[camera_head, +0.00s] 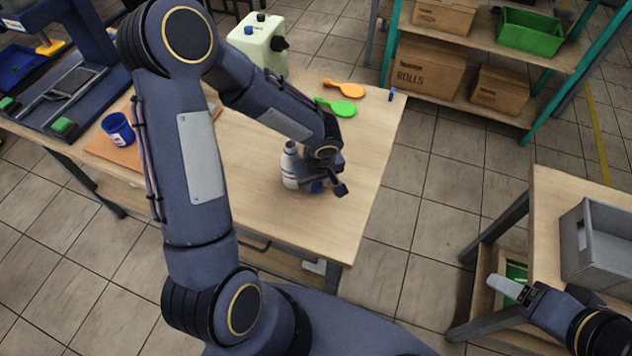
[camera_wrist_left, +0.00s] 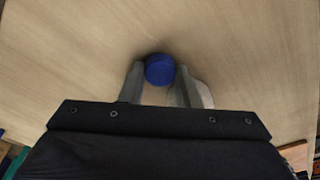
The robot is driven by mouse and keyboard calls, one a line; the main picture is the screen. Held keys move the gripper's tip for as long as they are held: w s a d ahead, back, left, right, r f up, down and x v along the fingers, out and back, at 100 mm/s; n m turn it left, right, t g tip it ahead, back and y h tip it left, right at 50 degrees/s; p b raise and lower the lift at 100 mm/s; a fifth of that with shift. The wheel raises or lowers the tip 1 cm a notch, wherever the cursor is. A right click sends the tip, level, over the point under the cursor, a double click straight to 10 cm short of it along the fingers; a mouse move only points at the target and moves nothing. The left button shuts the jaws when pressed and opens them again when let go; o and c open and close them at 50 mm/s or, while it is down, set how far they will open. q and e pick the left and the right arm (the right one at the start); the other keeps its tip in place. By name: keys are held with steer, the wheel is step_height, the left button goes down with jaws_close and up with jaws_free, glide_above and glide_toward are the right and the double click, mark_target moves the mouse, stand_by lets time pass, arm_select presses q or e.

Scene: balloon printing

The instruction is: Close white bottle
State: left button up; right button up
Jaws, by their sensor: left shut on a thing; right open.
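The white bottle (camera_head: 289,168) stands upright on the wooden table, partly hidden by my left gripper in the head view. Its pale side shows next to a finger in the left wrist view (camera_wrist_left: 204,94). My left gripper (camera_head: 322,184) is beside the bottle, on its right, pointing down. In the left wrist view its fingers (camera_wrist_left: 160,74) are shut on a round blue cap (camera_wrist_left: 160,69). I cannot tell whether the cap touches the table. My right gripper (camera_head: 509,288) is open and empty, away at the lower right.
An orange paddle (camera_head: 344,88) and a green one (camera_head: 336,106) lie toward the table's back, near a pale green canister (camera_head: 259,45). A blue cup (camera_head: 118,128) stands at the left. A grey bin (camera_head: 598,245) sits on the right-hand table. The table's front right is clear.

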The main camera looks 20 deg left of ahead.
arm_select(q)
step_height(320, 180, up, 3)
steer(key=shift+w+f, duration=0.1)
steer(key=shift+f, duration=0.05)
steer(key=s+a+r, duration=0.2)
steer(key=s+r, duration=0.3)
steer(key=s, duration=0.1)
steer(key=s+a+r, duration=0.3)
steer(key=s+r, duration=0.2)
steer(key=s, duration=0.2)
steer(key=shift+a, duration=0.25)
steer(key=shift+r, duration=0.1)
